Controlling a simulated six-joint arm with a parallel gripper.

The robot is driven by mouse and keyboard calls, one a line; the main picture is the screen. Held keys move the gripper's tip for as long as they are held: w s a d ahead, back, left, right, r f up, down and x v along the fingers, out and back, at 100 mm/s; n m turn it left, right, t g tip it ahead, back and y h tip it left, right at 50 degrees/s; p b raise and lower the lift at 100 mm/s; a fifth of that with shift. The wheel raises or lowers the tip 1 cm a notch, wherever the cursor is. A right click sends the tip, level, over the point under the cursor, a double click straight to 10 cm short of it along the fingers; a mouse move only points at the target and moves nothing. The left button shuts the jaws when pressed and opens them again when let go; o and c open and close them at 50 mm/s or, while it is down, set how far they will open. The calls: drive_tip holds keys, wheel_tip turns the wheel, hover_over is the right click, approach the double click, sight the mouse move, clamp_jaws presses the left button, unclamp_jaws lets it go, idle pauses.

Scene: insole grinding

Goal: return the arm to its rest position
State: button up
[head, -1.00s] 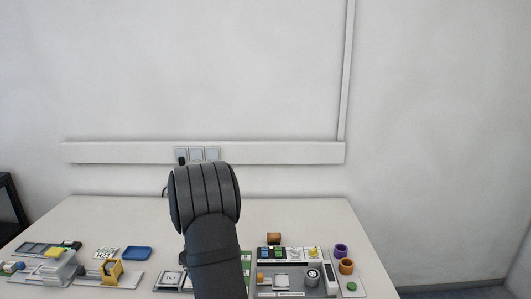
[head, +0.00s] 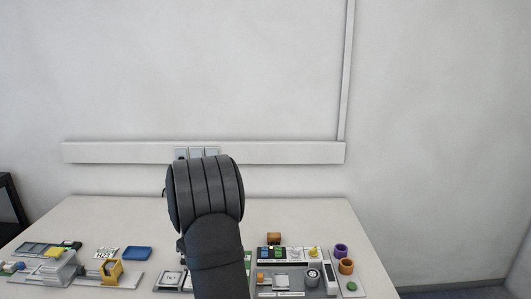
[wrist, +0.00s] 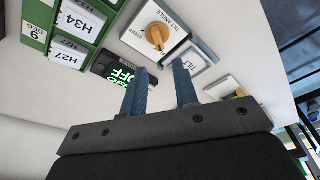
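My gripper (wrist: 160,72) shows in the wrist view, its two blue fingers apart with nothing between them. It is above the table, with labelled panels beyond the fingertips. The head view shows my dark grey arm (head: 206,195) raised over the middle of the table (head: 300,212). The arm hides the gripper there, along with part of the table behind it.
An orange knob (wrist: 156,36) on a tilt-angle plate, a TILT plate (wrist: 193,66) and a green rack (wrist: 66,22) lie near the gripper. In the head view a blue tray (head: 137,253) is at left, and purple (head: 341,250) and orange rings (head: 346,267) at right. The table's back is clear.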

drive_tip(key=shift+f, duration=3.55)
wheel_tip(320, 180, up, 10)
drive_tip(key=shift+w+a+f, duration=0.15)
drive_tip(key=shift+a, duration=0.1)
drive_tip(key=shift+o, duration=0.6)
wheel_tip(320, 180, up, 7)
drive_tip(key=g+h, duration=0.1)
drive_tip(key=h, duration=0.1)
drive_tip(key=f, duration=1.6)
drive_tip(key=shift+s+d+f, duration=0.25)
drive_tip(key=shift+d+f, duration=0.05)
drive_tip(key=shift+d, duration=0.1)
